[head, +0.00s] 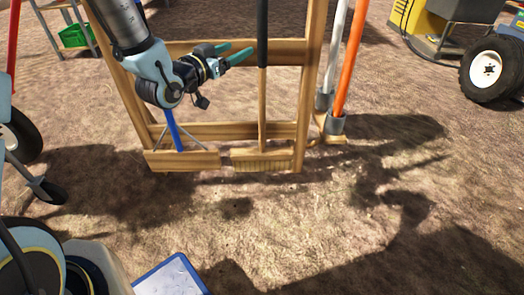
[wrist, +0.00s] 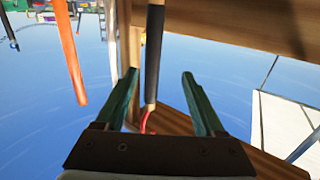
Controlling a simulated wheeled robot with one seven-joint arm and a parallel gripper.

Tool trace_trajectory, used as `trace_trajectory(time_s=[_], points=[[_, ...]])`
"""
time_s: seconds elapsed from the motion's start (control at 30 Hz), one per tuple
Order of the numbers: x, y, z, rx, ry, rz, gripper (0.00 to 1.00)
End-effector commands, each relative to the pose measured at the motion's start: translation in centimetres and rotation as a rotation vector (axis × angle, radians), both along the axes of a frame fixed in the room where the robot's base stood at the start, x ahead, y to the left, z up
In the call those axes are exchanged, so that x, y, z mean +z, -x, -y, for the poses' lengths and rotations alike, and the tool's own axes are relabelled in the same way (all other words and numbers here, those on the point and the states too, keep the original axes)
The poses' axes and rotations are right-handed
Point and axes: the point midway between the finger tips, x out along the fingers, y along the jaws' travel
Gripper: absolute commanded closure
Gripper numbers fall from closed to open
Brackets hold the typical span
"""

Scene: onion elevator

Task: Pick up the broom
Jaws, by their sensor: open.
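The broom stands upright against a wooden rack (head: 290,52). It has a dark grip on its handle (head: 262,30), a wooden lower shaft and a wide bristled head (head: 262,160) near the ground. My gripper (head: 240,54) is open and empty, just left of the handle in the head view. In the wrist view, the dark handle (wrist: 153,60) appears between the open fingers (wrist: 160,78); I cannot tell whether it lies between them or just beyond. A red piece (wrist: 146,122) shows at the handle's end there.
A blue-handled tool (head: 174,128) stands left of the broom. White (head: 337,45) and orange (head: 351,55) poles stand close to its right. A wheeled yellow machine (head: 425,18) is at the top right. Bare ground lies in front of the rack.

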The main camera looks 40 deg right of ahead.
Motion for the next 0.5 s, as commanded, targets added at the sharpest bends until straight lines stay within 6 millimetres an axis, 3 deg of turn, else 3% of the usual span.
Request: trace_trajectory(time_s=[0.13, 0.33, 0.5], points=[[-0.3, 0.7, 1.6, -0.025, 0.036, 0.006, 0.29], [-0.3, -0.1, 4.6, -0.025, 0.037, 0.006, 0.29], [-0.2, -0.5, 6.0, -0.025, 0.035, 0.006, 0.29]])
